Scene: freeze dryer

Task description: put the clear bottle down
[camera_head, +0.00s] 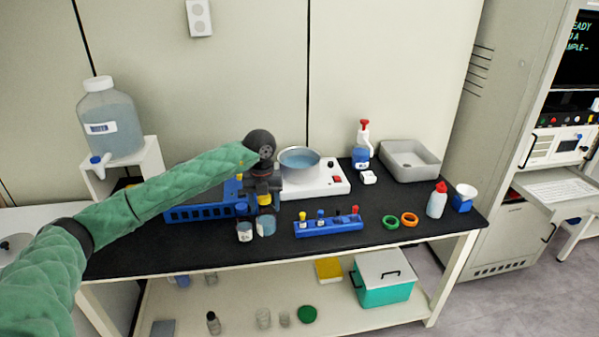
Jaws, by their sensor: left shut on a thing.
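The gripper hides the bottle's upper part, and a yellow part shows between the fingers. I cannot tell whether the bottle's base touches the black tabletop (360,240). A similar small bottle (245,232) stands close on its left. My right gripper is not in view.
A blue rack (328,228) with several coloured caps lies to the right, and a larger blue rack (195,214) to the left.

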